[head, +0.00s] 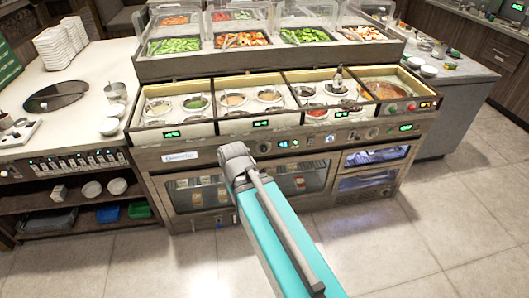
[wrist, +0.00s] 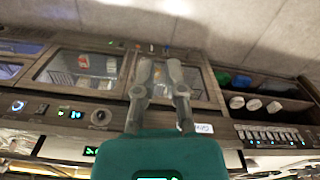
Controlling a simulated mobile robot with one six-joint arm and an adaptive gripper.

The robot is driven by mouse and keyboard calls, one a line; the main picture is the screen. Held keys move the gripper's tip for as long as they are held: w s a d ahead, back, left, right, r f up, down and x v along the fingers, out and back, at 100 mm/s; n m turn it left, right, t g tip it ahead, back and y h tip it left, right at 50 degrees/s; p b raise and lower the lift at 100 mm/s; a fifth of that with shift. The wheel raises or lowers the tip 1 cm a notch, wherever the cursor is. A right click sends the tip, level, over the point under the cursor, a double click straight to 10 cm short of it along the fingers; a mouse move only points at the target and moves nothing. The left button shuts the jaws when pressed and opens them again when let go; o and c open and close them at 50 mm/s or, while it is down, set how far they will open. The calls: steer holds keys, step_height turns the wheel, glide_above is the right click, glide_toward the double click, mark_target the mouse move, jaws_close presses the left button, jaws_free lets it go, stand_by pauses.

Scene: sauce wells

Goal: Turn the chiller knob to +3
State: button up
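A round knob (head: 263,147) sits on the brown front panel (head: 225,153) of the sauce-well counter, beside small green displays. In the wrist view, which is upside down, this knob (wrist: 100,116) shows left of my gripper. A second round knob (head: 372,132) is farther right on the panel. I cannot read the labels or settings, so I cannot tell which is the chiller knob. My gripper (wrist: 160,64) is open and empty, its two grey fingers apart in front of the glass cabinet doors. It touches neither knob.
Above the panel are several sauce wells (head: 236,99) and food trays (head: 308,36). A blue-lit button (head: 330,138) is on the panel. Glass doors (head: 196,192) are below. A side counter (head: 50,125) stands left. The tiled floor (head: 400,245) in front is clear.

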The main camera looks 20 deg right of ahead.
steer(key=shift+o, duration=1.1)
steer(key=shift+w+d+f, duration=0.15)
steer(key=shift+f, duration=0.1)
steer(key=o, duration=0.6)
steer(key=shift+n+t+h, duration=0.4)
steer(key=shift+t+h, duration=0.2)
steer(key=w+d+f+b, duration=0.2)
steer(key=b, duration=0.1)
steer(key=shift+w+d+f, duration=0.2)
steer(key=shift+d+f, duration=0.2)
steer(key=n+t+h+b, duration=0.4)
steer(key=n+t+b, duration=1.2)
steer(key=n+b, duration=1.75)
glide_toward(264, 150)
steer(key=s+a+m+b, duration=0.1)
steer(key=s+m+b, duration=0.3)
steer(key=shift+s+f, duration=0.1)
steer(key=x, duration=1.3)
steer(key=shift+w, duration=0.35)
